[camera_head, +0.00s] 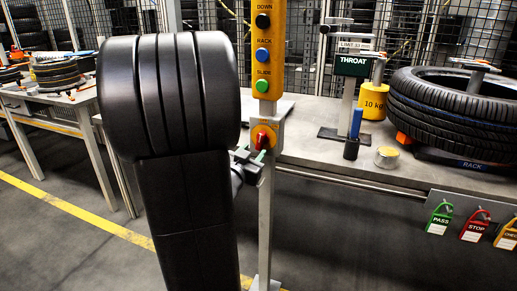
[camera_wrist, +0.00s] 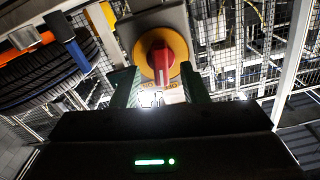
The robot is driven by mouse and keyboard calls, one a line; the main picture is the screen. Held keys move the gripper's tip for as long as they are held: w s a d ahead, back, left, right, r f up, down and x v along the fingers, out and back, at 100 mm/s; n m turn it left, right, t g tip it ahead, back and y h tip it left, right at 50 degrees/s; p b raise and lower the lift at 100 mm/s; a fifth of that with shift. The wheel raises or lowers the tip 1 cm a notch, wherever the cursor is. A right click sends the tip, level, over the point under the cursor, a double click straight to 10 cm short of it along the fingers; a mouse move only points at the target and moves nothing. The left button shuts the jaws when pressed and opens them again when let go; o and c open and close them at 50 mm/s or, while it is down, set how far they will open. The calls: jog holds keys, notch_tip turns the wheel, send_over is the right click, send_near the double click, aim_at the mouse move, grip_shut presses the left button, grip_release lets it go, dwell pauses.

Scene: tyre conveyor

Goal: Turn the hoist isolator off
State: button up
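The hoist isolator is a red handle on a yellow disc (camera_head: 264,137), on a grey box below the button panel. In the wrist view the red handle (camera_wrist: 160,62) stands nearly upright in that picture, slightly tilted, on its yellow disc. My gripper (camera_wrist: 157,74) is open, with one dark green finger on either side of the handle and gaps showing between. In the head view my gripper (camera_head: 247,160) is just below and left of the isolator, partly hidden by my arm.
The yellow panel (camera_head: 267,45) with black, blue and green buttons is above the isolator on a grey post (camera_head: 265,220). At right, a bench (camera_head: 310,140) holds a tyre (camera_head: 455,110), a yellow 10 kg weight (camera_head: 374,101) and a throat gauge (camera_head: 352,65).

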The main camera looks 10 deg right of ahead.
aim_at(258, 146)
jog(key=x, duration=0.5)
jog(key=shift+b, duration=0.3)
